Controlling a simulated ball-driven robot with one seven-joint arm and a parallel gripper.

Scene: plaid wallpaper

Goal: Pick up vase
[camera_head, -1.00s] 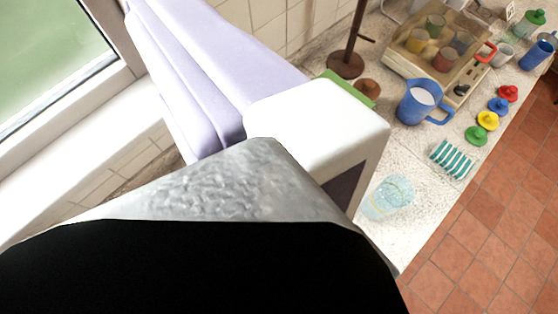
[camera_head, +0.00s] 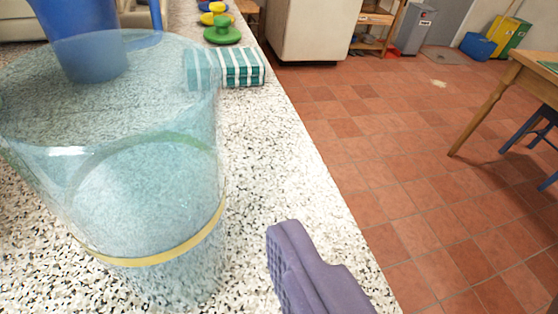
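The vase (camera_head: 150,205) is a clear, light-blue glass vessel with a yellow band low on its side. It stands upright on the speckled counter (camera_head: 265,170), very close, and fills the left of the view. One purple ridged finger of my gripper (camera_head: 292,262) shows at the bottom, right of the vase, near the counter's edge. Speckled counter shows between the finger and the glass. Nothing is against the ridged pad, and the other finger is out of view. The gripper looks open and empty.
A blue jug (camera_head: 85,40) stands behind the vase, partly seen through it. A striped teal-and-white cloth (camera_head: 242,67) and colored lids, including a green one (camera_head: 222,33), lie farther back. Tiled floor (camera_head: 400,150) is open to the right. A wooden table (camera_head: 510,80) stands far right.

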